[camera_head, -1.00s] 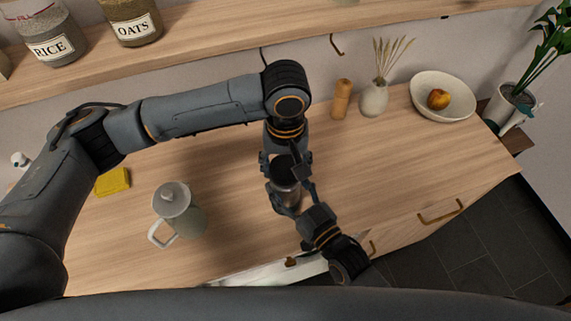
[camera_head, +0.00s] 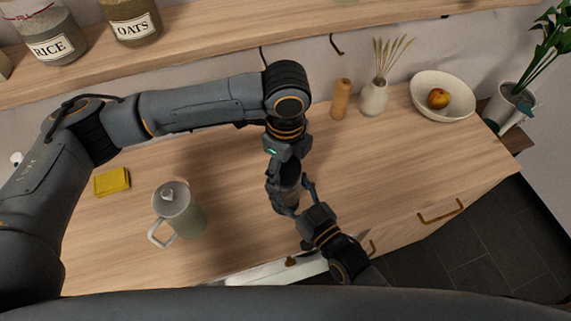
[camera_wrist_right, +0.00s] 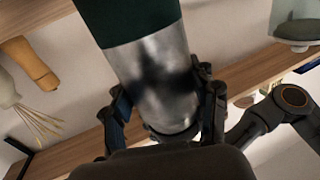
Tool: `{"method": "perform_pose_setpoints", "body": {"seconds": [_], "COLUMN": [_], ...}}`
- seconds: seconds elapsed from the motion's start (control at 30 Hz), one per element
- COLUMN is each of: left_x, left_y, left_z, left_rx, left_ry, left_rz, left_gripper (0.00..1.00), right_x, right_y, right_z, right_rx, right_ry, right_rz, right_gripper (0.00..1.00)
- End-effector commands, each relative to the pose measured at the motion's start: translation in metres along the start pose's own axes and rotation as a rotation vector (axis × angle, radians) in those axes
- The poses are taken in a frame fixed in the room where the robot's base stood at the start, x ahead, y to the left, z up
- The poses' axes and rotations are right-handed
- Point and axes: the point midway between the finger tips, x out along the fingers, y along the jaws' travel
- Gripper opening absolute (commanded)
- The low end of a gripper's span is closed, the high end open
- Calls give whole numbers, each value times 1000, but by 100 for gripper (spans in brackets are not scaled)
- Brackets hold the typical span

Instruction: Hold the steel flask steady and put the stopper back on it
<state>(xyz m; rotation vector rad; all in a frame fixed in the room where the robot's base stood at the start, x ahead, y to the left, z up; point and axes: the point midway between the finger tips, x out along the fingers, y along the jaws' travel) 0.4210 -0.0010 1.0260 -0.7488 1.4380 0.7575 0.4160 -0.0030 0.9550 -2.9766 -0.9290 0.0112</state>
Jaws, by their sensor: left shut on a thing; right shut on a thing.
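The steel flask (camera_head: 289,197) stands on the wooden counter, mostly covered by my grippers in the head view. My right gripper (camera_head: 291,192) reaches in from the front and is shut around its body. In the right wrist view, which is upside down, the shiny steel body (camera_wrist_right: 155,75) lies between its fingers; a dark green part shows at the top of the picture. My left gripper (camera_head: 286,174) points down directly over the flask's top and is shut. The stopper in it is hidden by the fingers, and I cannot see whether it touches the flask.
A pale jug (camera_head: 183,213) stands left of the flask, near a yellow sponge (camera_head: 112,182). Behind are a wooden mill (camera_head: 341,98), a vase (camera_head: 373,98) and a bowl (camera_head: 443,97). A shelf (camera_head: 210,47) with jars runs above. The counter right of the flask is clear.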

Motion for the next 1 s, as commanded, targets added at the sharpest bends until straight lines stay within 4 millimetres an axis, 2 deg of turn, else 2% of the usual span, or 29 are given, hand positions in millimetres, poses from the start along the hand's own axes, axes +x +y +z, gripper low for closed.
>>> {"method": "perform_pose_setpoints", "body": {"seconds": [0.8, 1.0], "left_x": [1, 2], "left_y": [0, 0], "left_z": [1, 1], "left_rx": [1785, 2128], "left_ry": [-2, -3], "left_rz": [-1, 0], "left_gripper": [24, 24], "right_x": [0, 0], "right_y": [-1, -1], "right_z": [0, 0], "right_rx": [2, 2], "right_ry": [0, 0], "right_rz": [-2, -2], "right_gripper": [0, 0]}}
